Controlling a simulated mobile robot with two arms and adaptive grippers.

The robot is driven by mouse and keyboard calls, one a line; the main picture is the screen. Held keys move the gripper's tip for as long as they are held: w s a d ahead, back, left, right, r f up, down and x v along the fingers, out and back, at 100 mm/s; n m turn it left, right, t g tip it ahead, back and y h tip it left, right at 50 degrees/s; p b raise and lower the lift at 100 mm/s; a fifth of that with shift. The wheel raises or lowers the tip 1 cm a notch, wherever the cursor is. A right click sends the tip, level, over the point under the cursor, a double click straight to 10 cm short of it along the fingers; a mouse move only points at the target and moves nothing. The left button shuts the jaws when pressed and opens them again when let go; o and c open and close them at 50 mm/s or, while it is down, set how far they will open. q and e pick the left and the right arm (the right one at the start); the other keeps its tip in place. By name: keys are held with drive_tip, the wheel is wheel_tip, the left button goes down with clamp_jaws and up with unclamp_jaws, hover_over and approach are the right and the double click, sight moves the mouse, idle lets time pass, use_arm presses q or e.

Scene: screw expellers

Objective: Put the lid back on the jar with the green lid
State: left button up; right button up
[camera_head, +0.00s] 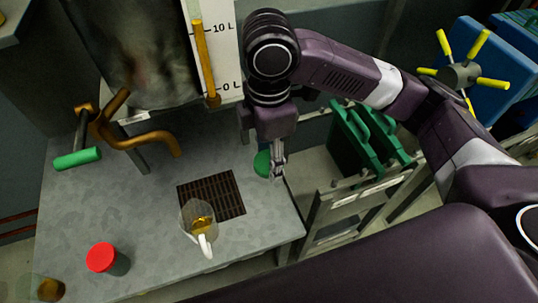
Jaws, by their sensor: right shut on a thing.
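My right gripper (277,168) points down near the right edge of the grey worktop. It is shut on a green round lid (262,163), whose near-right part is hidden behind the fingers. The lid is apart from any jar. A clear vessel with a white handle (199,222) and some yellow liquid stands at the drain grate. A jar with a red lid (103,258) stands at the front left. A small amber container (49,290) is partly cut off at the bottom left; I cannot tell whether it is the green lid's jar. My left gripper is out of view.
The grey worktop (155,210) has a dark drain grate (222,193) set in it. A brown spout (150,139) and a green-handled crank (78,158) stand at the back left. A level gauge (207,60) rises behind. Green canisters (370,140) stand right of the worktop.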

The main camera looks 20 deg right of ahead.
drive_tip(key=d+m, duration=0.1)
drive_tip(key=m, duration=0.1)
drive_tip(key=shift+s+d+m, duration=0.1)
drive_tip(key=shift+m, duration=0.2)
drive_tip(key=s+d+m, duration=0.2)
drive_tip(key=d+m, duration=0.4)
drive_tip(key=m, duration=0.9)
drive_tip(key=shift+s+m, duration=0.15)
drive_tip(key=shift+m, duration=0.25)
